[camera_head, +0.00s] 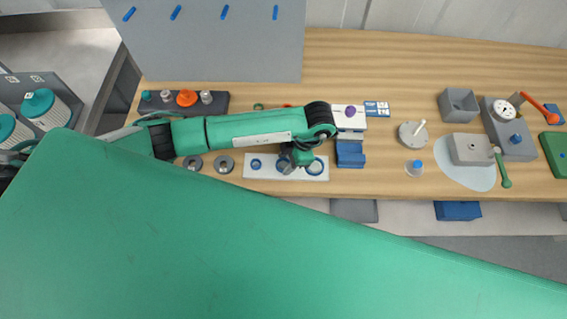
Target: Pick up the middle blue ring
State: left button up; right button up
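The left ring (256,164) is small and fully in view. The middle blue ring (282,167) is partly hidden by my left gripper. My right gripper is not in view.
A dark rack (155,106) with knobs is behind my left arm. A gauge block (509,130) stands at right. My own green body hides the foreground.

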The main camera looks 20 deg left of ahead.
pick_arm(q)
jog(key=c, duration=0.4)
jog(key=shift+r, duration=0.1)
jog(key=shift+r, duration=0.5)
notch_tip(320, 180, up, 23)
jog(key=shift+b, duration=0.3)
